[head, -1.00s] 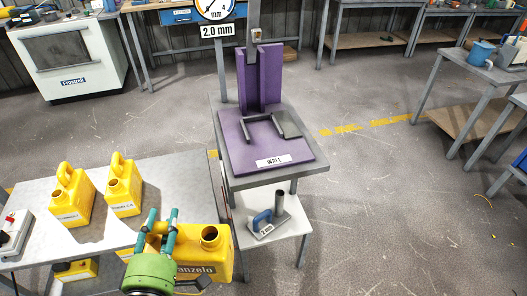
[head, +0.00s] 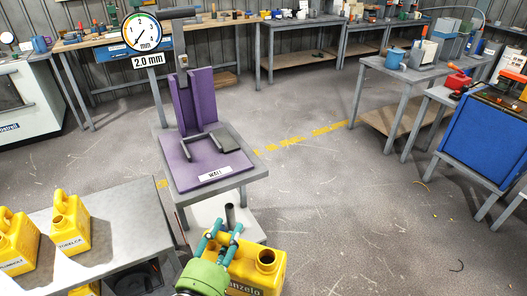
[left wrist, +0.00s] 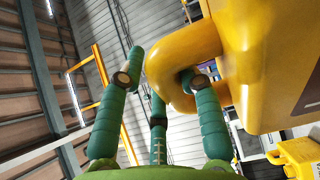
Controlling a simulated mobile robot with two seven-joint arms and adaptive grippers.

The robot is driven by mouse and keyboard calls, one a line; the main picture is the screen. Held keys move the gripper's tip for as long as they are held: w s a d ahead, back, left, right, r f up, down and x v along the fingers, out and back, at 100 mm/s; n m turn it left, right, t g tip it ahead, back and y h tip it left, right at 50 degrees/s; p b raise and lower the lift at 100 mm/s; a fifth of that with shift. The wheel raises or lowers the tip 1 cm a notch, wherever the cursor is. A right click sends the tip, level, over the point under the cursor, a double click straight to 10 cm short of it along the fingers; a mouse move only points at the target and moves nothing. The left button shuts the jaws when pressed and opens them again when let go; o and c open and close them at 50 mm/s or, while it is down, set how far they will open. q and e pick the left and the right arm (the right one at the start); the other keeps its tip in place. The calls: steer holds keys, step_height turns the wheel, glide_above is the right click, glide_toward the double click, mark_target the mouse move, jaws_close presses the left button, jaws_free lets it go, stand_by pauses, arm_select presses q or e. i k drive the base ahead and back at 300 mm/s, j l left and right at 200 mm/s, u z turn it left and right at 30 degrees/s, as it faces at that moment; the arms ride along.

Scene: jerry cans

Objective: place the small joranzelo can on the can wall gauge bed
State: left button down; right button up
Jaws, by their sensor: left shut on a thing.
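The yellow joranzelo can (head: 268,280), its label partly readable as "nzelo", hangs upright from my left gripper (head: 221,234) at the bottom of the head view. The green fingers are shut on its handle, which shows large in the left wrist view (left wrist: 178,62). The gripper there (left wrist: 160,80) has a finger through the handle loop. The can wall gauge bed (head: 188,177) is a purple plate marked "WALL" on a grey stand, farther off and left of the can. The bed carries a dark fork-shaped piece and a grey block. The can is apart from the bed. My right gripper is not in view.
A grey table (head: 120,225) at lower left holds two other yellow cans (head: 70,222). A dial (head: 141,32) reading above a "2.0 mm" sign stands behind the bed. A blue cabinet (head: 485,140) is at right. Open floor lies right of the bed.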

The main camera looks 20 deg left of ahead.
mark_target(204, 155)
steer(key=i+l+z, duration=0.1)
steer(key=z, duration=0.3)
steer(key=i+z, duration=0.2)
steer(key=z, duration=0.2)
steer(key=i+z, duration=0.2)
steer(key=z, duration=0.25)
steer(key=i+u, duration=0.3)
steer(key=i, duration=1.2)
steer(key=i+j+u, duration=0.15)
steer(key=i+u, duration=0.25)
steer(key=i+j+u, duration=0.1)
steer(key=i+u, duration=0.2)
steer(key=u, duration=0.15)
steer(key=i+u, duration=0.4)
steer(key=i+l+u, duration=0.2)
steer(key=u, duration=0.2)
steer(key=i+u, duration=0.7)
steer(key=i, duration=0.15)
steer(key=i+l+u, duration=0.2)
steer(key=i+u, duration=0.15)
steer(key=i, duration=0.1)
